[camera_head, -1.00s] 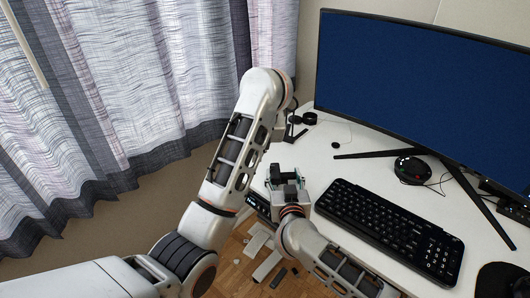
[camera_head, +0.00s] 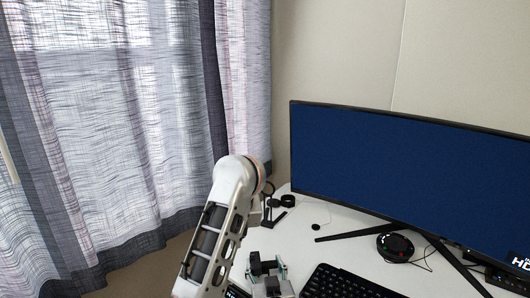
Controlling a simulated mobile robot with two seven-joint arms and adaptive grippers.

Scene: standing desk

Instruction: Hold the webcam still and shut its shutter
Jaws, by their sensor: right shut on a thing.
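My right gripper (camera_head: 268,272) shows at the bottom edge, over the left part of the desk. It is shut on a small dark thing between its fingers, which I take to be the webcam. The thing is tiny here and mostly covered by the fingers, so its shutter cannot be made out. My left arm (camera_head: 222,225) rises from the bottom, left of the right gripper.
The white desk (camera_head: 340,256) carries a wide curved monitor (camera_head: 410,172), a black keyboard (camera_head: 345,284) and a round black device (camera_head: 394,246). Curtains (camera_head: 110,130) hang at left.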

